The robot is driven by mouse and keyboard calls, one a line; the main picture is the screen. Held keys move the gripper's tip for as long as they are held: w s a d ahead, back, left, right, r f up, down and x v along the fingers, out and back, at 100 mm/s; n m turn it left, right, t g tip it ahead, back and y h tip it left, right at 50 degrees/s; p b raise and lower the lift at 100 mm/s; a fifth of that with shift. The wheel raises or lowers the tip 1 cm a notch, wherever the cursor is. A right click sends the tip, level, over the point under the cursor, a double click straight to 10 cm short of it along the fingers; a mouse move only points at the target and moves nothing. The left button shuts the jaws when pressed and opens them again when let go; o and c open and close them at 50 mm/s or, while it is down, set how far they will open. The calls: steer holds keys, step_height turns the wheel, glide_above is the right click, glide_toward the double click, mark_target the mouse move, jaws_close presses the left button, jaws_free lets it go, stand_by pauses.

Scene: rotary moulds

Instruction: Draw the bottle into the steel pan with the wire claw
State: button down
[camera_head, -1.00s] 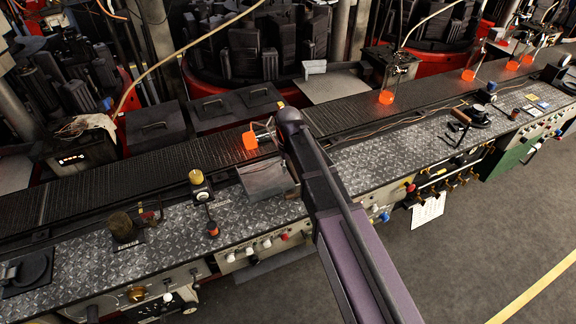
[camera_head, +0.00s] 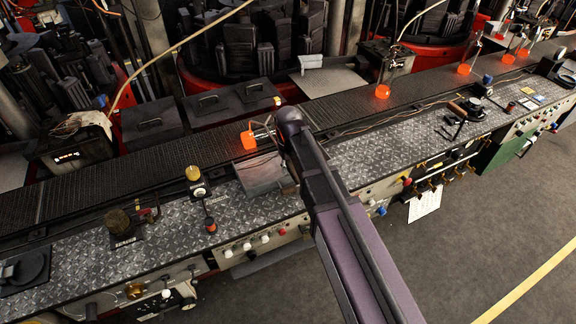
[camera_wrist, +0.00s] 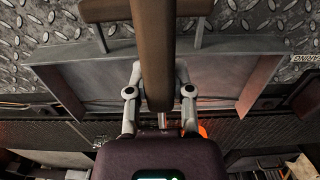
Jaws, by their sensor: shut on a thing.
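The glowing orange bottle (camera_head: 249,139) lies tipped on the dark conveyor, just left of the end of my arm. The steel pan (camera_head: 262,178) sits on the near side of the conveyor, below the bottle and apart from it in the head view; its grey floor shows in the wrist view (camera_wrist: 222,75). My gripper (camera_wrist: 160,84) is shut on the brown handle of the wire claw (camera_wrist: 152,40), above the pan. In the head view my arm hides the gripper. Thin metal shows beside the bottle, but the claw's contact is unclear. An orange glow shows past the gripper in the wrist view.
Several other glowing bottles, one of them here (camera_head: 382,91), stand farther right along the conveyor (camera_head: 110,175). Black lidded boxes (camera_head: 205,105) stand behind it. A post with an amber knob (camera_head: 193,173) rises from the tread-plate deck (camera_head: 90,255) left of the pan.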

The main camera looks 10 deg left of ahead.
steer(key=shift+s+d, duration=0.8)
steer(key=shift+s, duration=0.35)
steer(key=shift+s+d, duration=0.85)
steer(key=shift+s, duration=0.25)
steer(key=shift+s+d, duration=0.8)
steer(key=shift+s, duration=0.35)
steer(key=shift+r, duration=0.2)
stand_by(1.1)
steer(key=shift+w+a+r+p, duration=0.2)
steer(key=shift+w+r+p, duration=0.05)
steer(key=shift+r+p, duration=1.25)
steer(key=shift+w+a+r+p, duration=0.2)
steer(key=shift+w+r+p, duration=0.1)
steer(key=shift+r+p, duration=1.15)
steer(key=shift+w+a+r+p, duration=0.2)
steer(key=shift+w+r+p, duration=0.05)
steer(key=shift+r+p, duration=1.25)
steer(key=shift+f, duration=0.2)
